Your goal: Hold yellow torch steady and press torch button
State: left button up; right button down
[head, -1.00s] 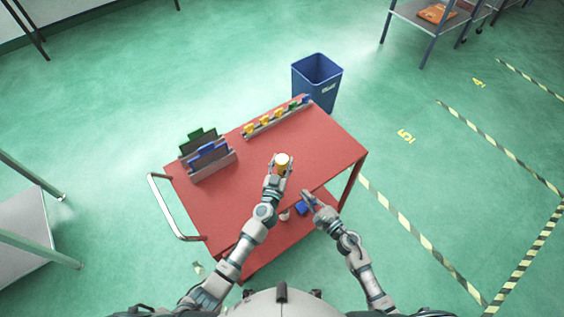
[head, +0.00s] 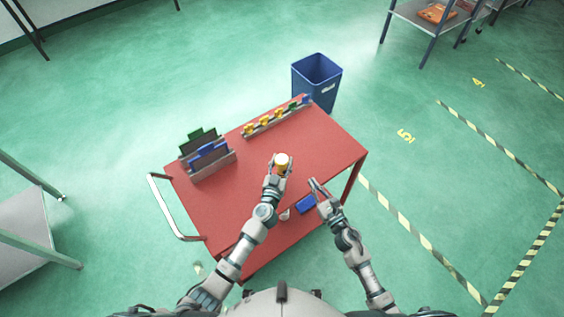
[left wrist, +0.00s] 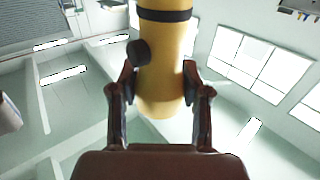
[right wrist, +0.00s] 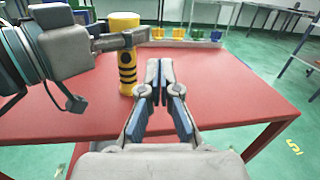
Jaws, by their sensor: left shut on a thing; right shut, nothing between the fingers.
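The yellow torch (head: 282,162) is upright over the red cart top, held by my left gripper (head: 279,166). In the left wrist view the torch (left wrist: 163,70) is a yellow cylinder with a black band, and a round black button (left wrist: 138,53) sticks out on its left side; my left fingers (left wrist: 162,95) press on both sides. In the right wrist view the torch (right wrist: 126,65) shows black bands with yellow dots. My right gripper (head: 314,183) is shut and empty, to the right of the torch and apart from it; its fingertips (right wrist: 159,66) also show in the right wrist view.
The red cart (head: 330,145) has a rack of small coloured items (head: 271,120) at its far edge and grey holders with green and blue pieces (head: 207,156) at left. A blue object (head: 306,204) lies near the front edge. A blue bin (head: 316,80) stands behind.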

aim_at(285, 172)
jog(key=w+d+r+m+h, duration=0.1)
jog(key=w+d+m+h, duration=0.15)
jog(key=m, duration=0.95)
jog(key=w+d+r+m+h, duration=0.1)
jog(key=d+m+h, duration=0.25)
jog(key=m, duration=0.85)
jog(key=s+a+f+m+g+y, duration=0.1)
jog(key=s+a+f+m+g, duration=0.25)
jog(key=m, duration=0.65)
jog(key=s+a+f+m+g+y, duration=0.1)
jog(key=s+a+m+g, duration=0.2)
jog(key=a+m+g, duration=0.5)
jog(key=shift+w+a+m+t, duration=0.3)
jog(key=shift+w+m+t, duration=0.1)
jog(key=shift+w, duration=0.7)
jog(key=shift+w+a+m+t, duration=0.25)
jog(key=shift+w+t, duration=0.2)
jog(key=shift+w, duration=0.6)
jog(key=shift+w+a+m+t, duration=0.3)
jog(key=shift+w+m+t, duration=0.1)
jog(key=shift+w, duration=0.7)
jog(key=shift+w, duration=0.1)
jog(key=shift+w+a, duration=0.2)
jog(key=shift+a, duration=0.05)
